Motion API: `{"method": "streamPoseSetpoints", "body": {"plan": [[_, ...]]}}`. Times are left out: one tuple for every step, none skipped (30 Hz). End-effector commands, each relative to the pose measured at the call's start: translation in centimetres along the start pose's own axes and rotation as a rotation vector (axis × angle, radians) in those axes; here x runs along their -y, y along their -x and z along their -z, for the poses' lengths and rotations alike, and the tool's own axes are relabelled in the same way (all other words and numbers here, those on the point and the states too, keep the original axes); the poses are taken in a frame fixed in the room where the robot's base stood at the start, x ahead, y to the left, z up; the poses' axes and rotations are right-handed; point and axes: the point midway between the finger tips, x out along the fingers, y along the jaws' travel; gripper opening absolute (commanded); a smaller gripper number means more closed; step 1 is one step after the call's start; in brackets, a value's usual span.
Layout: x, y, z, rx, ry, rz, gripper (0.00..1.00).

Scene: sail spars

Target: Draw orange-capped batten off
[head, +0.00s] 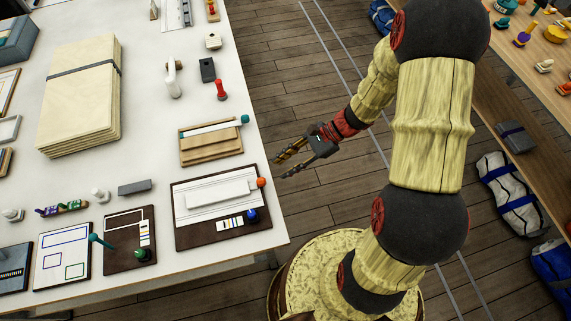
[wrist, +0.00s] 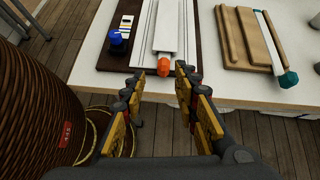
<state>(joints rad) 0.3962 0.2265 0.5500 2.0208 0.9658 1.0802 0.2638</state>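The orange-capped batten (head: 217,190) is a pale strip lying on a white panel with dark lines, on a dark brown board (head: 180,239). Its orange cap (head: 261,183) is at the board's right edge, toward the table's edge. In the wrist view the batten (wrist: 169,32) runs away from me and the orange cap (wrist: 165,65) faces me. My gripper (head: 282,168) is open and empty, off the table's edge to the right of the cap. In the wrist view the cap shows between and just beyond the fingertips (wrist: 160,73), apart from them.
A blue-topped piece (head: 252,215) and a striped card (head: 230,224) sit on the same board. Behind it is a wooden tray (head: 211,150) with a teal-capped batten (head: 214,127). A red peg (head: 221,90) stands farther back.

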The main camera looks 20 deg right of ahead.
Motion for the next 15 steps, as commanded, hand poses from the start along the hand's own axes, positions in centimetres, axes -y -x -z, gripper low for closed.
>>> {"method": "streamPoseSetpoints", "body": {"plan": [[0.1, -0.5, 0.7, 0.022, -0.046, 0.012, 0.30], [0.1, -0.7, 1.0, 0.032, -0.066, 0.020, 0.30], [0.2, -0.8, 1.3, 0.042, -0.088, 0.027, 0.30], [0.3, -1.0, 1.5, 0.048, -0.101, 0.032, 0.30], [0.3, -1.1, 1.7, 0.053, -0.111, 0.035, 0.30], [0.3, -1.3, 1.8, 0.056, -0.119, 0.038, 0.30], [0.3, -1.5, 1.9, 0.058, -0.123, 0.039, 0.30], [0.4, -1.6, 1.9, 0.059, -0.125, 0.040, 0.30], [0.4, -1.9, 1.9, 0.060, -0.126, 0.041, 0.30], [0.4, -2.2, 1.9, 0.060, -0.126, 0.041, 0.30], [0.4, -2.5, 1.9, 0.060, -0.125, 0.040, 0.30], [0.4, -2.9, 1.9, 0.060, -0.124, 0.038, 0.30], [0.3, -3.3, 1.9, 0.060, -0.123, 0.037, 0.30], [0.3, -3.7, 1.9, 0.060, -0.123, 0.037, 0.30], [0.4, -4.2, 1.9, 0.060, -0.123, 0.038, 0.30]]}}
